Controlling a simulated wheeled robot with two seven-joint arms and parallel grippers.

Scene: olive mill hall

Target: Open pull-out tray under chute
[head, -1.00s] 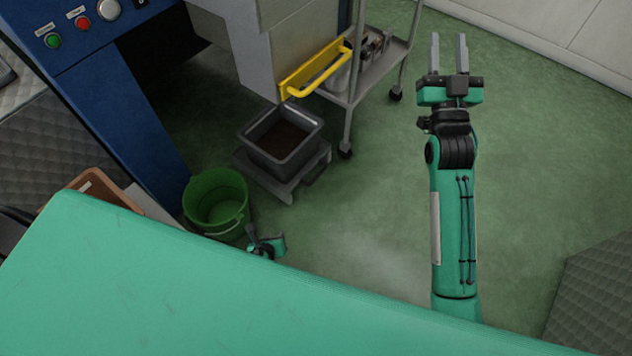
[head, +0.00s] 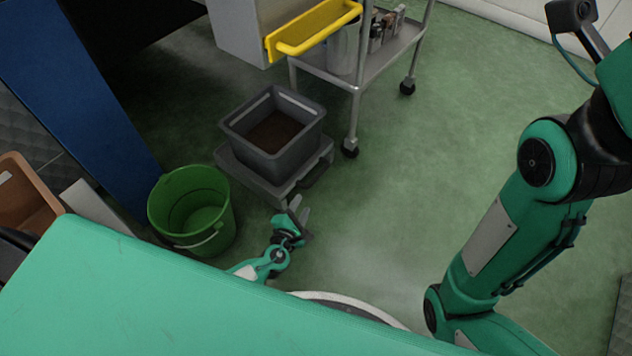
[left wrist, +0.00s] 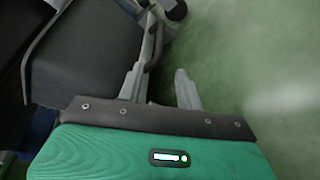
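The pull-out tray is a low grey platform (head: 238,168) on the floor, with a dark handle bar (head: 315,172) on its front right side. A grey bin (head: 301,138) with dark brown matter in it sits on the tray. My left gripper (head: 300,217) is just in front of the tray, apart from the handle as far as I can see, its fingers spread and empty. In the left wrist view its two fingers (left wrist: 163,88) are apart, with the tray's handle (left wrist: 155,48) beyond them and the dark bin (left wrist: 85,60) at upper left. My right gripper is outside the frames.
A green bucket (head: 190,212) stands left of the tray. A wheeled metal trolley (head: 375,62) stands behind right. A brown crate (head: 22,205) is at left. Green floor is clear to the right.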

